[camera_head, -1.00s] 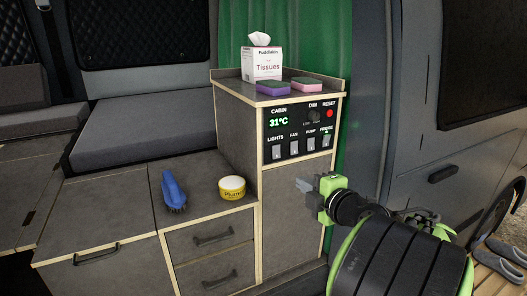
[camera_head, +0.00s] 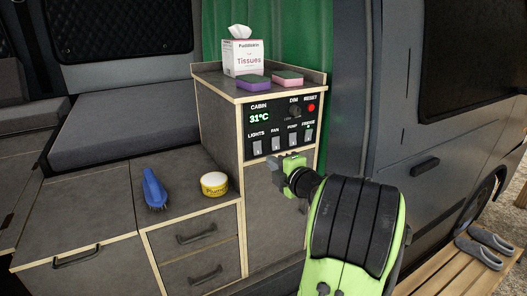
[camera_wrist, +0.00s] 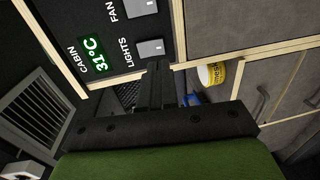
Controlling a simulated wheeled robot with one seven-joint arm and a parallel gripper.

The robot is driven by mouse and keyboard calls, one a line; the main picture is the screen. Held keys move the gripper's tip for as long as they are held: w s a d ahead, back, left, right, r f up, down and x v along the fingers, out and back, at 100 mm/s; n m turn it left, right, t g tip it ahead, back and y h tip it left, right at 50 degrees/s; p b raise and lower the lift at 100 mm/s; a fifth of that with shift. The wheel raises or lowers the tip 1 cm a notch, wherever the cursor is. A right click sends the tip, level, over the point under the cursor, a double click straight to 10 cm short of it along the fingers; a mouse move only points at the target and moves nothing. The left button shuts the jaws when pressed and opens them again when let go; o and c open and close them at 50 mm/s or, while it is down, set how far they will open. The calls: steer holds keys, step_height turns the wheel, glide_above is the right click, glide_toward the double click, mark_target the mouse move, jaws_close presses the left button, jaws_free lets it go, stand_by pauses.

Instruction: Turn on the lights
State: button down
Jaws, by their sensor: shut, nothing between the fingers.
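The black control panel (camera_head: 281,124) is on the front of the grey cabinet. Its LIGHTS switch (camera_head: 257,147) is the leftmost of several rocker switches in the lower row. The LIGHTS switch also shows in the wrist view (camera_wrist: 150,48), just above my fingertips. My gripper (camera_head: 273,159) is shut and empty, just below and right of the LIGHTS switch in the head view. In the wrist view its fingers (camera_wrist: 158,68) point at the panel's edge near that switch. I cannot tell whether they touch it.
A tissue box (camera_head: 243,58), a purple sponge (camera_head: 253,82) and a pink sponge (camera_head: 287,78) stand on the cabinet top. A blue brush (camera_head: 154,188) and a yellow tub (camera_head: 214,184) are on the lower counter. The red RESET button (camera_head: 311,107) is at the panel's upper right.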

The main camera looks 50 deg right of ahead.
mark_target(258, 153)
steer(key=p+x, duration=0.1)
steer(key=x, duration=0.5)
